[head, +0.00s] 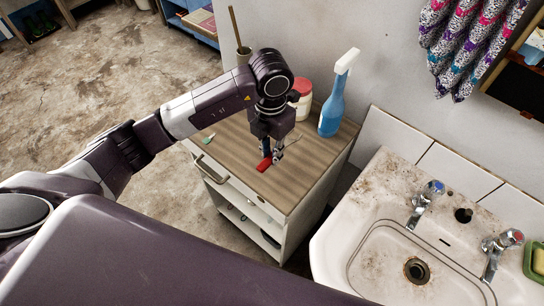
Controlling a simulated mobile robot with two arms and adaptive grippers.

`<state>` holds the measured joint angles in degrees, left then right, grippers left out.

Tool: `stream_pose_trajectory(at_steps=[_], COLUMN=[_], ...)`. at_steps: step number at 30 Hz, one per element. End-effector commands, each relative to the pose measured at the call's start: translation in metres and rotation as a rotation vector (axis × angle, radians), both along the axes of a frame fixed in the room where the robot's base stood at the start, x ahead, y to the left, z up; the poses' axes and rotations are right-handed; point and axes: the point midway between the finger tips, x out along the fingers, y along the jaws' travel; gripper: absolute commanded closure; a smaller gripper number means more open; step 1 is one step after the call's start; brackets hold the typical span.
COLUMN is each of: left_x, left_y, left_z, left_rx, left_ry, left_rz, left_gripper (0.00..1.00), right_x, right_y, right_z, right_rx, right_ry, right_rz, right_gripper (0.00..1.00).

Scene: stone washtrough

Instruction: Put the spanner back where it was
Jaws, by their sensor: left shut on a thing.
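My left gripper (271,158) is over the wooden top of a small cabinet (230,152), pointing down. It is shut on a small red piece (263,165), which looks like part of the spanner. The fingers hide the rest, so I cannot make out its full shape. The red piece is at or just above the cabinet top; I cannot tell whether it touches. My right gripper is not in view.
A blue spray bottle (332,112) and a red-and-white tub (302,98) stand at the back of the cabinet. A small green item (208,138) lies near its left edge. A stained washbasin (385,262) with two taps is at the right. The cabinet's front top is clear.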

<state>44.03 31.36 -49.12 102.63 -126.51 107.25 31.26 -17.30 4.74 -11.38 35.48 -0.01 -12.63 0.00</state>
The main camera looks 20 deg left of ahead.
Motion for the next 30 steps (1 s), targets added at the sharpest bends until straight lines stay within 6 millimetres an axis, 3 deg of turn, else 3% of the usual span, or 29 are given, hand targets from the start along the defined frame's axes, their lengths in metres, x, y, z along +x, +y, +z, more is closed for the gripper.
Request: stream_pose_trajectory(at_steps=[6, 19, 20, 24, 30], left_x=[-0.001, 0.000, -0.001, -0.001, -0.001], left_y=[0.000, 0.000, 0.000, 0.000, 0.000], left_z=[-0.031, -0.039, -0.039, -0.038, -0.038], left_rx=[0.000, 0.000, 0.000, 0.000, 0.001], left_ry=[0.004, 0.001, 0.001, 0.001, 0.002], left_rz=[0.000, -0.001, -0.001, -0.001, -0.001], left_gripper=[1.00, 1.00, 0.82, 0.67, 0.66], right_x=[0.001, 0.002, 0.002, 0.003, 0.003], right_y=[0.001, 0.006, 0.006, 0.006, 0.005], right_z=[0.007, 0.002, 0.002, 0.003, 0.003], right_rx=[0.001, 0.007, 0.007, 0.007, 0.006], right_ry=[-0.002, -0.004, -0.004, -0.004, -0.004], right_rz=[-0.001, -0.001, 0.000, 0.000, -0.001], right_gripper=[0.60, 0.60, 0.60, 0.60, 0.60])
